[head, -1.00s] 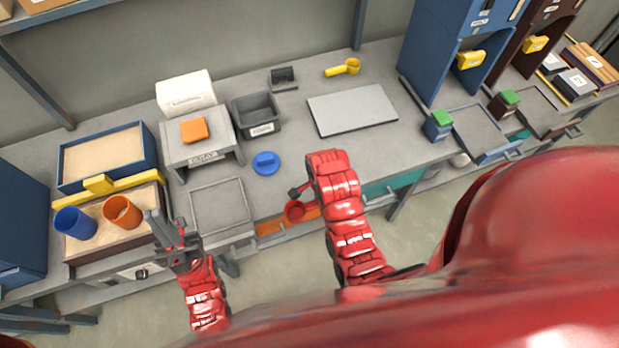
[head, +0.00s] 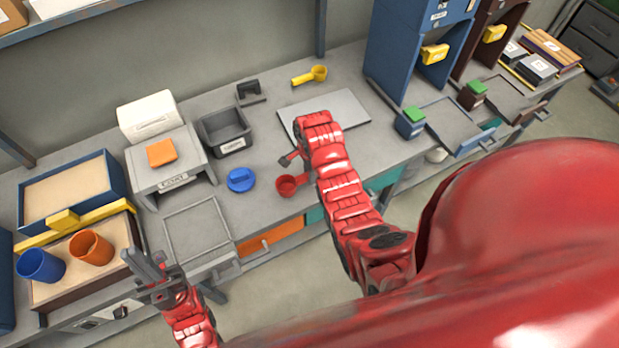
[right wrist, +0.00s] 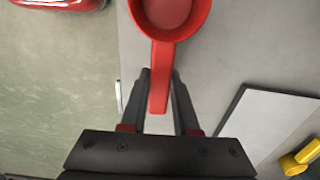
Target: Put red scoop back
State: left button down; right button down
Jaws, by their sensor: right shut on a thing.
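The red scoop (head: 287,186) is held by my right gripper (head: 290,160) near the front edge of the workbench in the head view. In the right wrist view the scoop (right wrist: 162,55) has its handle between the fingers of my right gripper (right wrist: 160,95), which is shut on it. The round cup points away from the gripper and is empty. My left gripper (head: 147,268) is in front of the bench at the lower left, beside the orange cup; the gap between its fingers is not clear.
Blue (head: 40,265) and orange (head: 90,248) cups stand at the left.

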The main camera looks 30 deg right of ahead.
jog(key=shift+w+d, duration=0.2)
jog(key=shift+w, duration=0.1)
notch_tip(320, 180, down, 3)
jog(key=shift+r+p, duration=0.2)
jog(key=shift+p, duration=0.85)
jog(key=shift+f, duration=0.55)
jog(key=shift+f, duration=0.1)
jog(key=c, duration=0.7)
grip_release()
jog(key=shift+o, duration=0.2)
